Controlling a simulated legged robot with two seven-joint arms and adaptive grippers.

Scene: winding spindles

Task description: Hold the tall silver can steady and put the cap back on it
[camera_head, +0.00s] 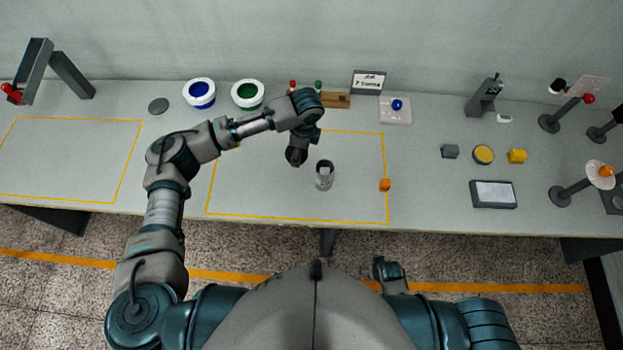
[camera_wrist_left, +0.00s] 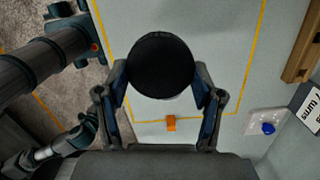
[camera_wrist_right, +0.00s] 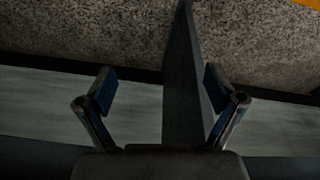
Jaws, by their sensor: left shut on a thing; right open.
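The tall silver can (camera_head: 324,182) stands upright on the table inside the middle yellow outline, its top dark and seemingly open. My left gripper (camera_head: 299,150) is beside the can, to its upper left in the head view. In the left wrist view, the left gripper (camera_wrist_left: 161,85) is shut on a round black cap (camera_wrist_left: 161,62), held apart from the can. A pale sliver at the cap's lower edge seems to be the can, mostly hidden behind it. My right gripper (camera_wrist_right: 158,85) is open and empty, low in front of the table (camera_wrist_right: 50,105).
An orange cube (camera_head: 385,185) lies right of the can near the yellow line. Blue (camera_head: 200,93) and green (camera_head: 247,94) spools, a wooden block (camera_head: 337,100) and a sign (camera_head: 368,82) stand at the back. The table around the can is clear.

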